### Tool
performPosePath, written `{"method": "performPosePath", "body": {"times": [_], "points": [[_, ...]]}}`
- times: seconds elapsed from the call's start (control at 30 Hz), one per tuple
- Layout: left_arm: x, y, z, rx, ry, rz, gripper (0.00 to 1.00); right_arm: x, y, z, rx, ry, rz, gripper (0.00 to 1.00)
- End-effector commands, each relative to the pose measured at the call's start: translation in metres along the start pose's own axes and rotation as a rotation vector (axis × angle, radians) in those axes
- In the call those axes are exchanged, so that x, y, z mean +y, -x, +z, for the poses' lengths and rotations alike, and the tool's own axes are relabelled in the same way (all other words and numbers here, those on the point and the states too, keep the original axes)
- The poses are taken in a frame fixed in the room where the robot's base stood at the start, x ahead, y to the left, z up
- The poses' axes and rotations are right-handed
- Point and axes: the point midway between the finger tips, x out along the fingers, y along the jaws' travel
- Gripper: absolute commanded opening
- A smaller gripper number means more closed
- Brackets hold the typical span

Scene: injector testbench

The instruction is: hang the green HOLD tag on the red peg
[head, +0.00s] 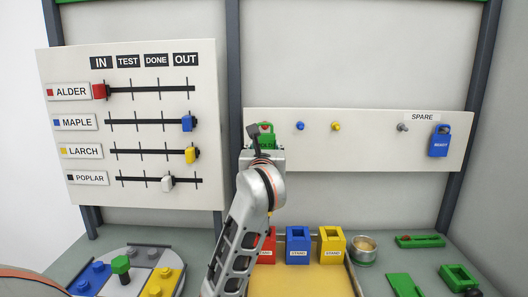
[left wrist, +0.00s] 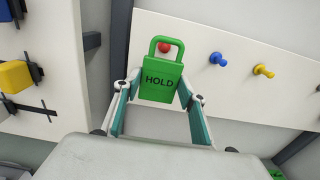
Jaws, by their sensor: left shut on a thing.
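The green HOLD tag (left wrist: 160,82) is upright, with its loop at the top. My left gripper (left wrist: 158,92) is shut on the tag's sides. The red peg (left wrist: 164,47) shows within the loop's opening; I cannot tell whether its head is through the loop or still behind it. In the head view, the tag (head: 267,141) is mostly hidden behind my left gripper (head: 258,150) at the left end of the peg board. My right gripper is in neither view.
The peg board (head: 365,150) also has a blue peg (head: 300,126), a yellow peg (head: 336,126) and a grey SPARE peg (head: 402,127). A blue READY tag (head: 439,142) hangs at its right. A slider board (head: 140,100) stands at left. Stands and a bowl (head: 364,249) are below.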

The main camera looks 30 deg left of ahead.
Motion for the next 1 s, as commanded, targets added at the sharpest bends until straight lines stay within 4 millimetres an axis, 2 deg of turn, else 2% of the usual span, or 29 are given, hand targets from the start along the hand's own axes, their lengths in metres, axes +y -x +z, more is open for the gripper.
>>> {"method": "performPosePath", "body": {"times": [0.4,0.7,1.0], "points": [[0.001,-0.027,-0.001,-0.001,0.001,0.002,0.25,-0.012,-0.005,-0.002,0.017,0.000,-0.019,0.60],[0.001,-0.043,-0.002,0.000,0.000,0.001,0.25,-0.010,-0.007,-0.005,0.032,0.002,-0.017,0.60],[0.001,-0.046,-0.006,0.000,0.001,0.001,0.25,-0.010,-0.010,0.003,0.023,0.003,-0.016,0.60]]}}
